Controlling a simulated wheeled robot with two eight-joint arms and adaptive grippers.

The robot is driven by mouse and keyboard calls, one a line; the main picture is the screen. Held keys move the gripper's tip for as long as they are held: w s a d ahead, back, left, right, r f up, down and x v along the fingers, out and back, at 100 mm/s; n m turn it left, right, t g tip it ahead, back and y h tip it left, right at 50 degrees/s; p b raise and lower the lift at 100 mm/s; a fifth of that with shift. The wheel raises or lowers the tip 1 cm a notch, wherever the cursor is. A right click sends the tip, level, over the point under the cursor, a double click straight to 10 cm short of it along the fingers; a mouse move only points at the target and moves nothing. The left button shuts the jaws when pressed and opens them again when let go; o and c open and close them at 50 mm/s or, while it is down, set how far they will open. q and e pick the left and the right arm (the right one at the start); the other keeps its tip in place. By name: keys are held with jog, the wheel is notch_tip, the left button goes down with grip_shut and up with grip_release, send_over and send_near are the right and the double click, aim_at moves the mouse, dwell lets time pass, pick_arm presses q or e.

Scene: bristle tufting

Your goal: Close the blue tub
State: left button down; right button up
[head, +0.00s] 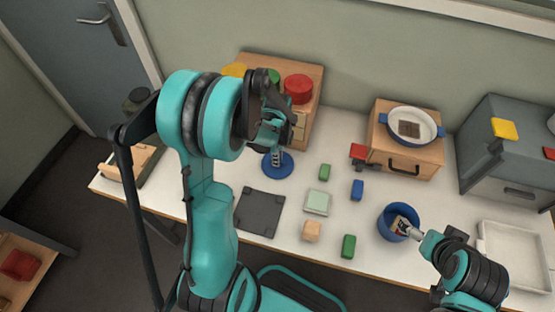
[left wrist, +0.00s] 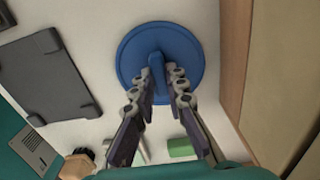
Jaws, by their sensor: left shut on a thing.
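The blue tub (head: 384,229) stands at the right front of the table, open at the top. A round blue lid (head: 285,171) with an upright handle is at the left rear of the table. It also shows in the left wrist view (left wrist: 190,40). My left gripper (head: 276,158) is above the lid, its fingers shut on the lid's handle (left wrist: 156,68). I cannot tell whether the lid touches the table. My right gripper (head: 407,230) reaches over the tub from the right; a pale and dark shape shows at its tips, and its jaws are unclear.
A wooden box (head: 415,157) bears a pan (head: 432,128). A white tray (head: 490,270) is at the right.

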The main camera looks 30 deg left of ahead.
pick_arm(q)
jog(key=r+p, duration=0.1)
jog(key=r, duration=0.1)
jog(key=r+p, duration=0.1)
jog(key=r, duration=0.1)
jog(key=shift+d+r, duration=0.2)
jog(key=shift+r, duration=0.15)
jog(key=w+d+r+p, duration=0.1)
jog(key=d+r+p, duration=0.2)
jog(key=d+r, duration=0.3)
jog(key=d, duration=0.5)
jog(key=shift+w, duration=0.25)
pick_arm(e)
notch_tip(320, 180, up, 6)
jog(key=shift+f, duration=0.2)
pick_arm(q)
jog(key=shift+d+r, duration=0.1)
jog(key=shift+s+a+f+n, duration=0.2)
jog(key=shift+f+n, duration=0.5)
jog(key=shift+n, duration=1.85)
jog(key=shift+s+a+f+n, duration=0.15)
jog(key=shift+f+n, duration=0.6)
jog(key=shift+n, duration=1.85)
jog(key=shift+s+a+f+n, duration=0.2)
jog(key=shift+f+n, duration=0.5)
jog(key=shift+n, duration=1.85)
pick_arm(e)
jog(key=shift+f, duration=0.35)
jog(key=shift+c, duration=0.3)
